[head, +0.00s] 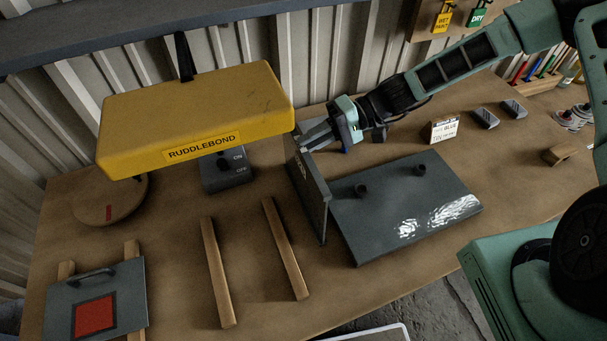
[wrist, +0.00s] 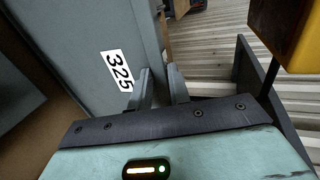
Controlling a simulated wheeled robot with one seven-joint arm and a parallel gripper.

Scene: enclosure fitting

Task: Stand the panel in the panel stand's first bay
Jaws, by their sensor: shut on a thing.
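My gripper (head: 318,136) is shut on the upper edge of a dark grey panel (head: 314,195). The panel is upright, seen nearly edge-on in the head view, beside the left edge of a flat grey slab. In the wrist view the panel's face (wrist: 75,35) bears a white label reading 325, and its edge runs between my fingertips (wrist: 164,85). Whether its lower edge touches the table or slab is unclear. I cannot tell which thing is the panel stand, or make out its bays.
The flat slab (head: 380,220) has two dark knobs and shiny white patches. A yellow RUDDLEBOND box (head: 200,105) overhangs a grey switch box (head: 228,175). Two wooden strips (head: 217,270) (head: 285,250) lie left of the panel. A handled plate with a red square (head: 60,305) lies front left.

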